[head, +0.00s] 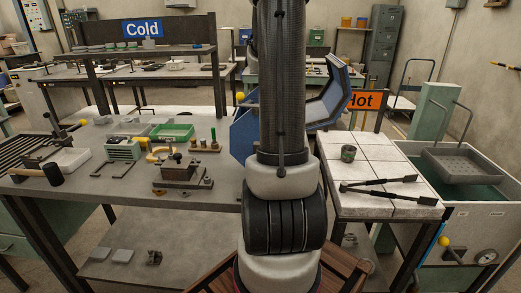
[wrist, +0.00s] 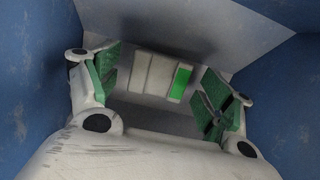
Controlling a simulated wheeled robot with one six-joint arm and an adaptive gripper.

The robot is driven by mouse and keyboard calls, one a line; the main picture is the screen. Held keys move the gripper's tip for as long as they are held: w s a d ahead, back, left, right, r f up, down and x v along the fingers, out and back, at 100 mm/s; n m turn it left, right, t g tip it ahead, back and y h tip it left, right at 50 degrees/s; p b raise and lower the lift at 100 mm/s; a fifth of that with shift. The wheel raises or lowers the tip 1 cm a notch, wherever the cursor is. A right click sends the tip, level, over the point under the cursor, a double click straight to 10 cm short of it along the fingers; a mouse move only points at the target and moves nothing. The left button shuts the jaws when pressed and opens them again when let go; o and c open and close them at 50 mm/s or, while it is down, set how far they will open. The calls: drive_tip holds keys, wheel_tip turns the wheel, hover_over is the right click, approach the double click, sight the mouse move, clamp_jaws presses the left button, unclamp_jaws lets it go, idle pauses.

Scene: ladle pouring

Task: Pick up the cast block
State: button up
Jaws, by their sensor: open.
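In the wrist view, a pale grey block with a bright green patch on its right part (wrist: 150,73) lies on a grey surface inside a blue-walled enclosure; I take it for the cast block. My gripper (wrist: 162,79) is open, with a green-padded finger on each side of the block in the picture. A gap shows on both sides, and I see no contact. How far the block lies beyond the fingertips is hard to tell. In the head view my own arm hides the gripper, and I cannot make out the block there.
Blue walls (wrist: 32,110) stand close on both sides of my gripper. In the head view, blue panels (head: 335,97) show beside my arm. A cluttered grey workbench (head: 120,205) is at left. A white-tiled table (head: 385,165) with tongs is at right, near a water tank (head: 465,195).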

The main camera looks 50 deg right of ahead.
drive_tip(key=shift+w+a+f, duration=0.15)
drive_tip(key=shift+f, duration=0.5)
drive_tip(key=c, duration=1.3)
